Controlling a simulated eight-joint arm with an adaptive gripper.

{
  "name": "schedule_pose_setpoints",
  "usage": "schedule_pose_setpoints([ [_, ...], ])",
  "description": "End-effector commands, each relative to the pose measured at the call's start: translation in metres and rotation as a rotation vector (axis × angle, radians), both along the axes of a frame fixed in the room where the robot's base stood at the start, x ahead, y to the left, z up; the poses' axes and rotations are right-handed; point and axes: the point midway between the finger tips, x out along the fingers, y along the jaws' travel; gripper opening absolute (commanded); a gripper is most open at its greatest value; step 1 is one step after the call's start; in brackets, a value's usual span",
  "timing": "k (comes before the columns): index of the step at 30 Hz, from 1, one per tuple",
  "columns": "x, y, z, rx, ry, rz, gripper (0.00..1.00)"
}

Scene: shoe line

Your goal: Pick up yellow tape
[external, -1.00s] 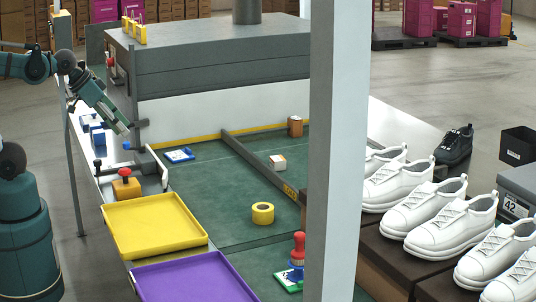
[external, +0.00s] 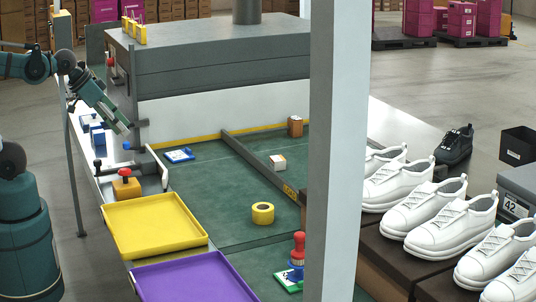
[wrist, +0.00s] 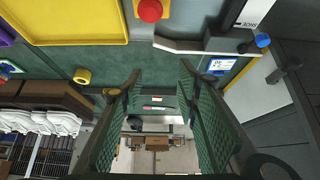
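The yellow tape (external: 263,213) is a roll lying flat on the green work surface, left of the grey post in the external view. In the wrist view the tape (wrist: 82,76) shows small at the left, outside the space between the fingers. My gripper (external: 124,130) hangs at the upper left in the external view, above the near side of the bench and well apart from the tape. In the wrist view my gripper (wrist: 157,75) has its two green fingers spread wide with nothing between them.
A yellow tray (external: 155,224) and a purple tray (external: 195,280) lie left of the tape. A red-handled stamp (external: 298,250) stands near it. A grey divider (external: 262,165) runs behind it. A grey post (external: 335,150) and white shoes (external: 440,215) are to the right.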

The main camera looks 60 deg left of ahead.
Motion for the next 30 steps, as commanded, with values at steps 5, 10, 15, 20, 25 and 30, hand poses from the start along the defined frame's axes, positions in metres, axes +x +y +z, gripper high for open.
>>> schedule_pose_setpoints([
  [5,0.0,0.0,0.0,0.0,0.0,0.0,0.57],
  [10,0.0,0.0,0.0,0.0,0.0,0.0,0.58],
  [15,0.0,0.0,0.0,-0.001,0.0,0.001,0.58],
  [20,0.004,-0.002,0.003,-0.009,0.006,0.009,0.58],
  [25,0.015,-0.007,0.011,-0.034,0.022,0.032,0.58],
  [30,0.033,-0.016,0.022,-0.073,0.05,0.073,0.58],
])
